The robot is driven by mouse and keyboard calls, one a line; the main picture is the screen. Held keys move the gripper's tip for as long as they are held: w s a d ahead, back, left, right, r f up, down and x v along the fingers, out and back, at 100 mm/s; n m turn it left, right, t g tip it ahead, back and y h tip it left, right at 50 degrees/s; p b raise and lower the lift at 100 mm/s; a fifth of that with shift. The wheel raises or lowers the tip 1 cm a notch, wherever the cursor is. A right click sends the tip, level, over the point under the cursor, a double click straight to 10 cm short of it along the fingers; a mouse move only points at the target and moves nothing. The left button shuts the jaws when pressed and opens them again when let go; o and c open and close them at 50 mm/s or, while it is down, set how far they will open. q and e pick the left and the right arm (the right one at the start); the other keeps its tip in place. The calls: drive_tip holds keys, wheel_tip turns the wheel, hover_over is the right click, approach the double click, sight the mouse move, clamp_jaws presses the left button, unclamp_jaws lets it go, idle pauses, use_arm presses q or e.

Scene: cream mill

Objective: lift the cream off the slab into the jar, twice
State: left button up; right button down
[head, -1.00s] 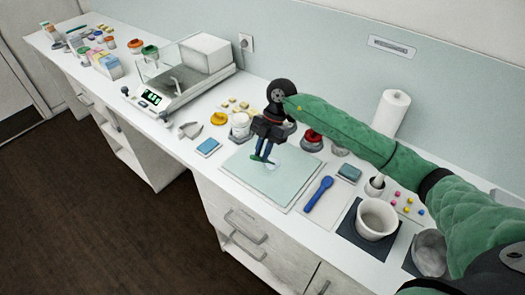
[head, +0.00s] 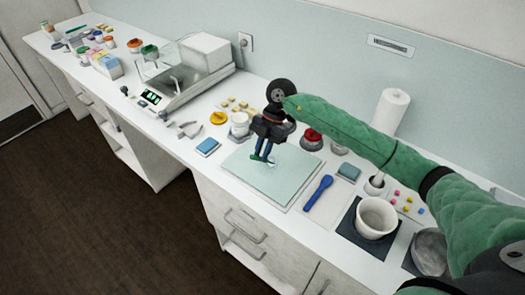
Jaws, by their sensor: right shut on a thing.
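The pale green slab (head: 262,184) lies on the counter in the middle of the head view. My right gripper (head: 262,152) is low over its back part, shut on a slim tool whose shape is mostly hidden by the fingers. A small whitish smear of cream (head: 271,164) shows on the slab beside the fingertips. Whether the tool touches the slab I cannot tell. A white jar (head: 239,126) stands just behind the slab's left corner, with an orange lid (head: 219,118) lying to its left. My left gripper is out of view.
A blue spoon (head: 318,193) lies right of the slab, then a white mortar (head: 376,217) on a dark mat. A red-topped item (head: 312,139) stands behind. A blue square (head: 208,146) lies left of the slab. A balance (head: 180,84) stands further left.

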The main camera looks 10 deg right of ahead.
idle(0.7)
drive_tip(key=shift+w+r+p, duration=0.1)
drive_tip(key=shift+r+p, duration=0.4)
drive_tip(key=shift+r, duration=0.15)
drive_tip(key=shift+r+p, duration=1.15)
drive_tip(key=shift+r, duration=1.15)
